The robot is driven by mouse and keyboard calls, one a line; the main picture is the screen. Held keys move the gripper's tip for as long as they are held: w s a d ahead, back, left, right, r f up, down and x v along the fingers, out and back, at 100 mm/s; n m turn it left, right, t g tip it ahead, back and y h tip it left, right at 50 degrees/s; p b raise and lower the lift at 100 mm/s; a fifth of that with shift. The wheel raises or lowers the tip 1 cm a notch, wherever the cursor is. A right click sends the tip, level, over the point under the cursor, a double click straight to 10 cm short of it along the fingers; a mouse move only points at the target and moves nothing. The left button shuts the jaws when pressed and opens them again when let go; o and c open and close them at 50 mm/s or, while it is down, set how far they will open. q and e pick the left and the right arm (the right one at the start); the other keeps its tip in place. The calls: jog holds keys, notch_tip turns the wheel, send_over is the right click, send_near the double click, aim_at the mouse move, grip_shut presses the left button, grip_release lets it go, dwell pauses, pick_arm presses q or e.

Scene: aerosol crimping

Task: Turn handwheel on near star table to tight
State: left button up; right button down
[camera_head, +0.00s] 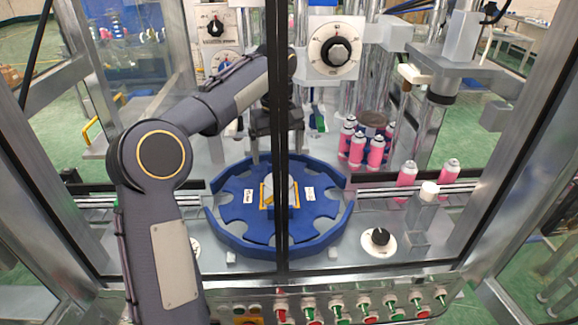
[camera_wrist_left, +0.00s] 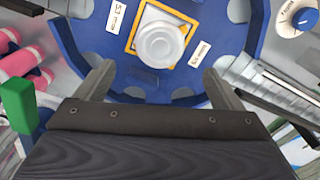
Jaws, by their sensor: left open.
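The blue star table (camera_head: 235,220) lies in the middle of the head view, with scalloped pockets and a raised blue rim. At its centre a pale, round handwheel (camera_head: 269,186) sits within a yellow square outline, partly hidden by a dark upright post. The handwheel (camera_wrist_left: 160,45) shows whole in the left wrist view, in front of and between the fingers. My left gripper (camera_head: 276,150) is above and behind the handwheel, with its fingers apart and nothing between them; in the left wrist view the gripper (camera_wrist_left: 160,88) is clear of the wheel. My right gripper is not in view.
Pink cans (camera_head: 358,150) cluster behind the table to the right, with more along the right rail. A dial (camera_head: 336,50) hangs above; a black knob (camera_head: 380,238) is at right. A button panel (camera_head: 340,311) runs along the front. The dark post crosses before the table.

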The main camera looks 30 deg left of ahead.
aim_at(278, 179)
pick_arm(q)
notch_tip(278, 179, down, 8)
jog(key=shift+r, duration=0.1)
dwell(0.4)
jog(key=c, duration=1)
